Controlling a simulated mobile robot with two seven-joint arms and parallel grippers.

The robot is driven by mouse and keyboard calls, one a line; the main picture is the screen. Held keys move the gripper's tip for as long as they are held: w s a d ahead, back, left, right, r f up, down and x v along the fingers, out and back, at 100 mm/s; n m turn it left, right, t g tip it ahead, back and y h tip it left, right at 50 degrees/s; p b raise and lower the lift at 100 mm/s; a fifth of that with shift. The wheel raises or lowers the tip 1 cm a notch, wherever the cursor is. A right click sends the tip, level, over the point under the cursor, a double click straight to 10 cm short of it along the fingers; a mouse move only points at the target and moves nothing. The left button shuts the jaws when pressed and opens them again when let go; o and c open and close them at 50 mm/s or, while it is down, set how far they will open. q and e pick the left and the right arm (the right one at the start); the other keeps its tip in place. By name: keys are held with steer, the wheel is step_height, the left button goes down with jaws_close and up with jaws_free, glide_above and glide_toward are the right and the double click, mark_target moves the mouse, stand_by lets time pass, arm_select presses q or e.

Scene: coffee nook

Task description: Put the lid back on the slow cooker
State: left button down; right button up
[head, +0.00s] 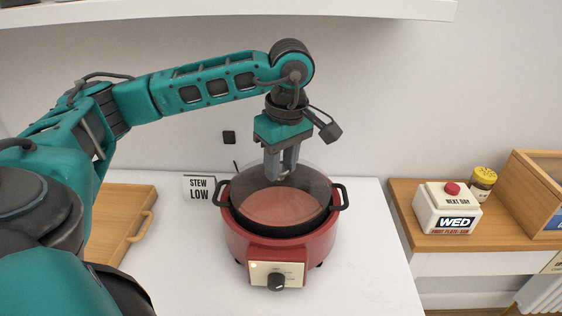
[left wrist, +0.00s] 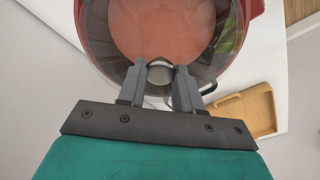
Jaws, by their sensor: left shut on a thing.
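The red slow cooker (head: 237,240) stands on the white counter, with black side handles, a dial on its front and reddish-brown stew inside. My left gripper (head: 281,174) comes down from above over the back half of the pot. It is shut on the knob of the clear glass lid (left wrist: 120,62); the knob (left wrist: 160,72) shows between the fingers in the left wrist view. The lid lies over the pot opening, and the stew shows through it. I cannot tell whether its rim touches the pot. My right gripper is not in view.
A wooden board (head: 118,215) lies left of the cooker. A "STEW LOW" card (head: 199,188) stands behind it on the left. Across a gap at right, a wooden-topped surface holds a red-buttoned box (head: 447,209) and a yellow-capped jar (head: 482,183). A shelf (head: 230,10) runs above.

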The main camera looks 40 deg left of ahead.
arm_select(q)
steer(key=c, duration=0.7)
jaws_free()
steer(key=shift+o, duration=0.4)
steer(key=o, duration=0.4)
steer(key=shift+o, duration=0.2)
steer(key=shift+r, duration=0.15)
steer(key=shift+r+p, duration=2.55)
steer(key=shift+r, duration=0.85)
